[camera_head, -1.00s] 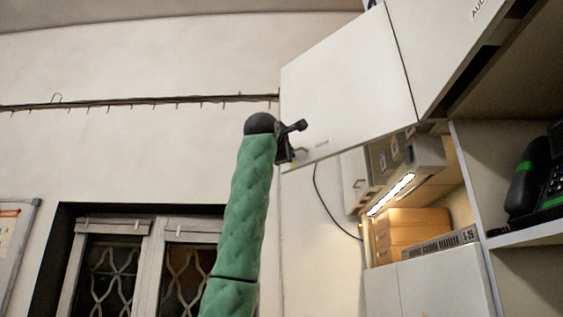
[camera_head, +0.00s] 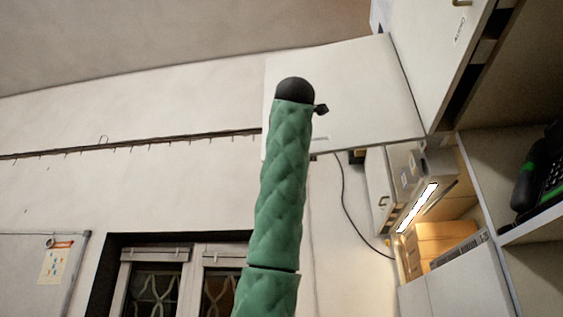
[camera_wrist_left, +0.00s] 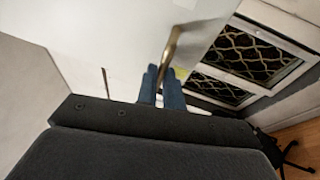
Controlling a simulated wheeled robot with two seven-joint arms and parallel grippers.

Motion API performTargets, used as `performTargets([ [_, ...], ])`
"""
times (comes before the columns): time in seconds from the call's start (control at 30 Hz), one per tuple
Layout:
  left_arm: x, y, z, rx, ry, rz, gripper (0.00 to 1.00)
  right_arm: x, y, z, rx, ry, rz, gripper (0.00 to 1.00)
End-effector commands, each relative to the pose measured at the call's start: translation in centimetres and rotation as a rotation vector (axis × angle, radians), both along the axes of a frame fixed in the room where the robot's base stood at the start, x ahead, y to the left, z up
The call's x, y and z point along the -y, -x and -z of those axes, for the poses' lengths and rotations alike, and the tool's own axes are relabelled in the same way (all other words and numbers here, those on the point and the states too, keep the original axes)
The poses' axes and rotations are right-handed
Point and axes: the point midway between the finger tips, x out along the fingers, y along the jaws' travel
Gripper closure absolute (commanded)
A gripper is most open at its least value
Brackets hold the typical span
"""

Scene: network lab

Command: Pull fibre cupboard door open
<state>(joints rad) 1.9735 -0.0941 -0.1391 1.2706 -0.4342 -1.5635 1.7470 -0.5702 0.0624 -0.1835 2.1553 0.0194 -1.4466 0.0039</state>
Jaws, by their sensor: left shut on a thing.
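The white fibre cupboard door (camera_head: 365,95) stands open at the upper middle of the head view, swung out to the left of the cupboard. Its brass bar handle (camera_wrist_left: 171,50) shows in the left wrist view. My left gripper (camera_wrist_left: 160,84) has its two blue-grey fingers closed on the lower part of this handle. In the head view my green left arm rises in front of the door's free side and hides the handle and most of the gripper. My right gripper is in neither view.
Below the door is an open bay with a lit lamp (camera_head: 416,208) and tan boxes (camera_head: 442,240). A dark phone (camera_head: 540,175) sits on a shelf at the right. A barred window (camera_head: 155,292) and a board (camera_head: 38,270) are on the left wall.

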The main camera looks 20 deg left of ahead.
Motion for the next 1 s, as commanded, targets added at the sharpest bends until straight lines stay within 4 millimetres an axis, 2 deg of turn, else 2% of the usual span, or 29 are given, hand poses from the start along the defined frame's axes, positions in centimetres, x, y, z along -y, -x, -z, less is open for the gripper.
performTargets([
  [0.1, 0.6, 1.1, 0.2, -0.003, 0.000, -0.033, 1.00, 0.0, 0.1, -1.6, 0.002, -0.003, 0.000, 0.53],
  [0.3, 0.8, 2.1, 0.2, -0.003, 0.000, -0.064, 1.00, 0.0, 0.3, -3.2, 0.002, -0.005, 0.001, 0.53],
  [0.73, 0.8, 2.3, 0.1, -0.003, 0.000, -0.072, 1.00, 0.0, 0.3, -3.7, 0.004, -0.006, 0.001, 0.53],
  [0.8, 0.8, 2.3, 0.1, -0.003, 0.001, -0.072, 0.82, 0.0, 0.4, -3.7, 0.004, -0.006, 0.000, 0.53],
  [0.87, 0.8, 2.3, 0.1, -0.002, 0.000, -0.072, 0.70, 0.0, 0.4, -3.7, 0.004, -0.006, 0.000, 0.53],
  [1.0, 0.8, 2.4, 0.0, -0.001, 0.000, -0.072, 0.70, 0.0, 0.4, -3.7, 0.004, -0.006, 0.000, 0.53],
])
